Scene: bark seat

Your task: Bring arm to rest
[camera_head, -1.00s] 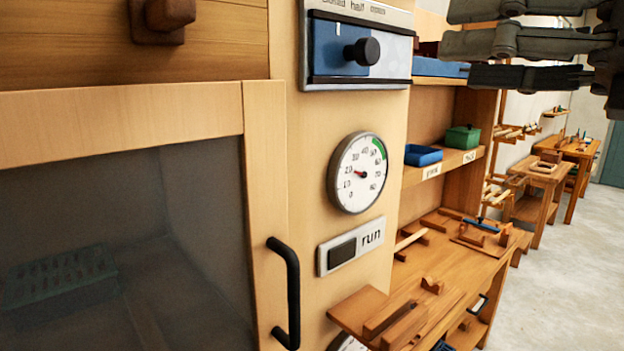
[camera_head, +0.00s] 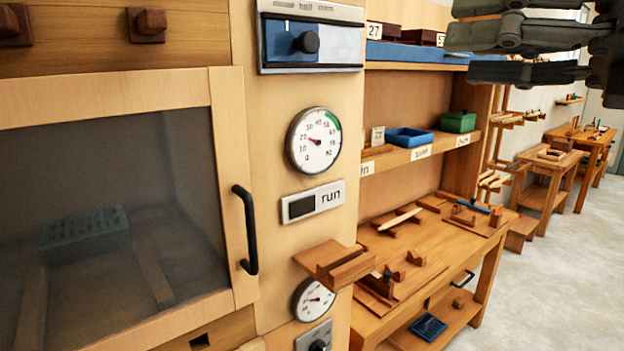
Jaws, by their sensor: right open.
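My right gripper (camera_head: 500,45) is at the top right of the head view, raised in the air. Its dark grey fingers point left, apart from each other, with nothing visible between them. Its upper part is cut off by the picture edge. It appears in front of the upper shelf and the back wall, touching nothing that I can see. My left gripper is not in view.
A wooden cabinet with a dark glass door (camera_head: 110,215) and black handle (camera_head: 246,229) fills the left. Its panel carries a gauge (camera_head: 313,141) and a slider (camera_head: 306,42). A workbench (camera_head: 450,250) with wooden pieces stands right. Floor (camera_head: 560,290) is clear at far right.

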